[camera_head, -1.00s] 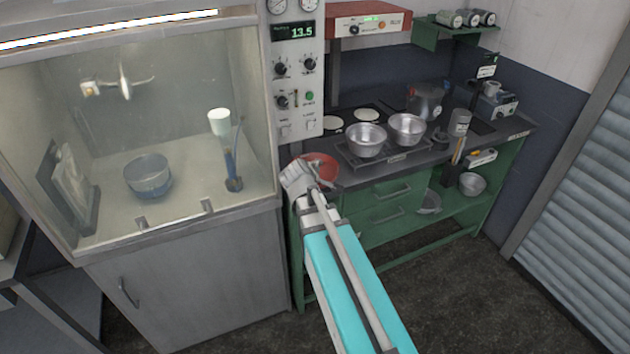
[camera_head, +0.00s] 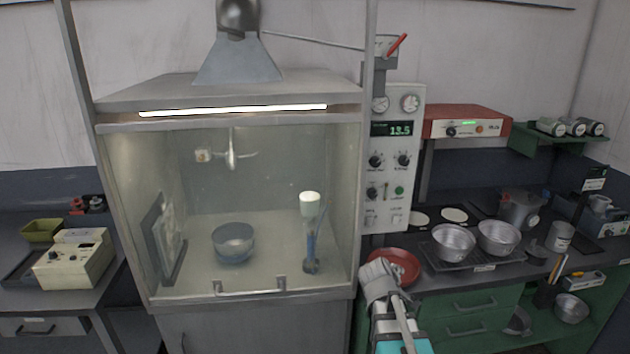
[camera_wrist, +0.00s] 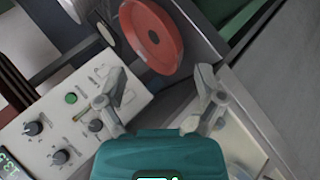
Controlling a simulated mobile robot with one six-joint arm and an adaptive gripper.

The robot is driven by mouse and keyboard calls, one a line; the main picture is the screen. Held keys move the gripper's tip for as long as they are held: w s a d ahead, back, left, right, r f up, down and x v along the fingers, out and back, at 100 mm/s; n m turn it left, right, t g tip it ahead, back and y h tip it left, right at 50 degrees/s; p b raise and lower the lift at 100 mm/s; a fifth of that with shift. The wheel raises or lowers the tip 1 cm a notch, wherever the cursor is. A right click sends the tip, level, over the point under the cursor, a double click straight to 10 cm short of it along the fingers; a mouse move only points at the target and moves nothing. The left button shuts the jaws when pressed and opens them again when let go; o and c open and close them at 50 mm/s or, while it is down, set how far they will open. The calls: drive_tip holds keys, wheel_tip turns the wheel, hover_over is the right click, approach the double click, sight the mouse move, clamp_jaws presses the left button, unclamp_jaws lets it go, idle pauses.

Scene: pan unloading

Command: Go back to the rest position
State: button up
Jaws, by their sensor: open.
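My gripper shows in the wrist view (camera_wrist: 160,82) with its two fingers spread apart and nothing between them. In the head view my arm rises from the bottom, and its end (camera_head: 380,280) is in front of the left end of the counter, overlapping the red pan (camera_head: 402,265). The red pan lies on the counter beside the fume hood and also shows in the wrist view (camera_wrist: 152,36), beyond the fingers. In the head view the fingertips are hidden behind the wrist.
The glass-fronted hood (camera_head: 354,190) holds a metal pot (camera_head: 233,243) and a stand. The control panel (camera_head: 398,160) is close behind my gripper. Two metal pots, (camera_head: 453,243) and (camera_head: 498,238), stand on a rack to the right. A beige device (camera_head: 74,262) is at left.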

drive_tip(key=s+a+f+m+g+y, duration=0.3)
drive_tip(key=s+a, duration=0.3)
drive_tip(key=s, duration=0.1)
drive_tip(key=s+a+f+m+g+y, duration=0.3)
drive_tip(key=s+a, duration=0.3)
drive_tip(key=s, duration=0.2)
drive_tip(key=shift+a+m+g, duration=0.25)
drive_tip(key=shift+m+g, duration=0.15)
drive_tip(key=shift+g, duration=0.1)
